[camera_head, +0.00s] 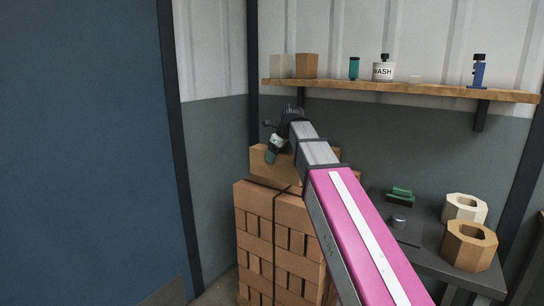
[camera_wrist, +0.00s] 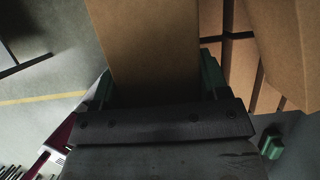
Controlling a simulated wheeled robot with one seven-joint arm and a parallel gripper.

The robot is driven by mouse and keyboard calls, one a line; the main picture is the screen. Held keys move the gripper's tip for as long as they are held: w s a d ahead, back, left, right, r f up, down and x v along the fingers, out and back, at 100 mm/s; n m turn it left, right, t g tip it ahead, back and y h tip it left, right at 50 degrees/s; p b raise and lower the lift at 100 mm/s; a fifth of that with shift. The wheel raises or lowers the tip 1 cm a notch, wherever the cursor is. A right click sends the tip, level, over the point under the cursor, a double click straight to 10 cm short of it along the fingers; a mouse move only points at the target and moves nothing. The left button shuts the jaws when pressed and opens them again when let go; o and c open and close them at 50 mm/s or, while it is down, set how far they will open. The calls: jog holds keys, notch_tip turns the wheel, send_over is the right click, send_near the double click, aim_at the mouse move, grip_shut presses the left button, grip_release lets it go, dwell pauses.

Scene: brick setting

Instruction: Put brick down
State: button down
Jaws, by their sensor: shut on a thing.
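My gripper (camera_wrist: 158,90) is shut on a tan brick (camera_wrist: 145,35), which sits between its green fingers in the wrist view. In the head view the arm reaches over a stack of tan bricks (camera_head: 255,215); the gripper end shows as a dark wrist with a green finger (camera_head: 271,156). A tan brick (camera_head: 262,163) shows at the top of the stack by that finger, partly hidden by the arm. I cannot tell from the head view whether this is the held brick. In the wrist view the stacked bricks (camera_wrist: 240,65) lie to the right of the held brick.
A dark table (camera_head: 420,250) at right holds a green block (camera_head: 399,196), a cream ring (camera_head: 464,208) and a tan ring (camera_head: 469,245). A wooden shelf (camera_head: 400,90) with bottles and pots runs along the wall above. A blue panel (camera_head: 85,150) stands at left.

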jog(key=shift+w+d+f, duration=0.55)
jog(key=shift+w+f, duration=0.25)
jog(key=shift+f, duration=0.45)
jog(key=shift+w+d+f, duration=0.6)
jog(key=shift+w+f, duration=0.25)
jog(key=shift+f, duration=0.4)
jog(key=shift+w+d+f, duration=0.55)
jog(key=shift+w+f, duration=0.25)
jog(key=shift+f, duration=0.45)
jog(key=shift+f, duration=0.1)
jog(key=shift+c, duration=0.7)
grip_release()
jog(key=v, duration=1.2)
